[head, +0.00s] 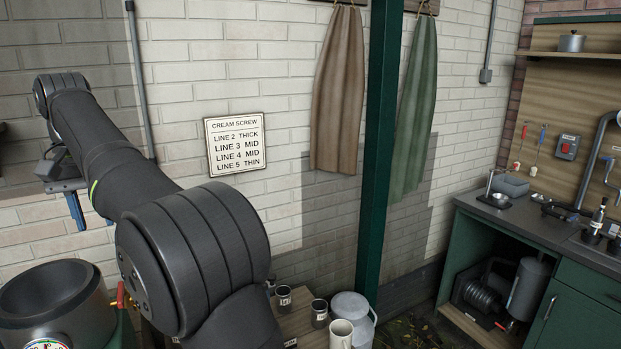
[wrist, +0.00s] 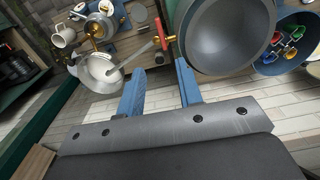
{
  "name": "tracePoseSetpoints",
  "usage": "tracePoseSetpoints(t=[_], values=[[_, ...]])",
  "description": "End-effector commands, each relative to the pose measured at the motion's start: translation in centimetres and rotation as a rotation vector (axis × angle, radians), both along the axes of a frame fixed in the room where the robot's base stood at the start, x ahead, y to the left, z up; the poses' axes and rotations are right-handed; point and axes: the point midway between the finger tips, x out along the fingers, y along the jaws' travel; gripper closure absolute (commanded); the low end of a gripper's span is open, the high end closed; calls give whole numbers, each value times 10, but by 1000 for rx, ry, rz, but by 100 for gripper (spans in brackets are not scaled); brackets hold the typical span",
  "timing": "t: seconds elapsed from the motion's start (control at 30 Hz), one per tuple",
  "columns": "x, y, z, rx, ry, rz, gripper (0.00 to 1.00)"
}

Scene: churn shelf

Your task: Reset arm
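My arm rises across the left of the head view. My gripper (head: 76,212) hangs from its far end at the left edge, with its blue fingers pointing down. In the wrist view my gripper (wrist: 160,78) has its two blue fingers apart, with nothing held between them. Below and beyond the fingers are a large grey metal vessel (wrist: 222,35), a red-handled tap (wrist: 166,42) with a spout, and a pale metal can (wrist: 98,72). The fingers appear clear of all of these.
The grey vessel (head: 55,300), with a gauge, stands lower left. Labelled cups (head: 320,313) and a white jug (head: 340,333) stand on a bench behind my arm. A green post (head: 378,150) rises mid-view. A sign (head: 236,143) hangs on the brick wall. A counter (head: 520,221) stands right.

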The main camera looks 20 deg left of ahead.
Motion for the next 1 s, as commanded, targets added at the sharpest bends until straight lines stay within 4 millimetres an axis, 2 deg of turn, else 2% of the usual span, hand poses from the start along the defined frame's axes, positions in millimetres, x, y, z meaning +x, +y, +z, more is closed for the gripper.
tracePoseSetpoints(t=[0.17, 0.37, 1.0], values=[[0, 0, -5, -1, 0, 0, 67], [0, -1, -30, -4, 1, 0, 67], [0, 0, -150, -4, 1, 0, 67]])
